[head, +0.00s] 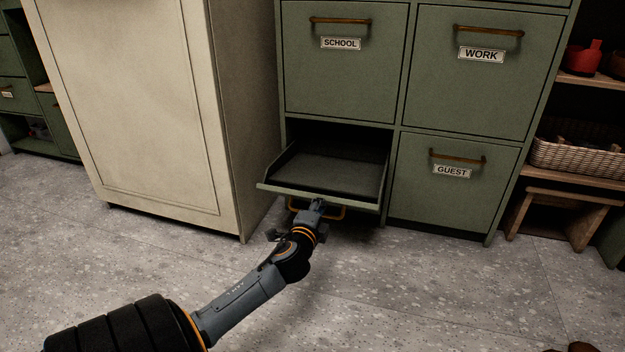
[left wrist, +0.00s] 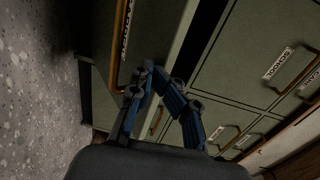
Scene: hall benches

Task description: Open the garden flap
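The garden flap (head: 330,176) is the lower left front of the green cabinet. It is folded down nearly level, and its compartment stands open above it. Its brass handle (head: 334,213) hangs at the outer face, below the front edge, partly hidden by my gripper. In the left wrist view the handle (left wrist: 122,45) and the name label beside it show at upper left. My left gripper (head: 318,203) is at the flap's front edge by the handle. In the left wrist view its fingertips (left wrist: 158,76) come together beside the handle, with nothing seen between them. My right gripper is out of view.
The school (head: 340,80), work (head: 468,90) and guest (head: 455,195) fronts are shut. A cream cabinet (head: 140,110) stands close on the left. A shelf with a wicker basket (head: 575,155) and a wooden stool (head: 570,192) are on the right.

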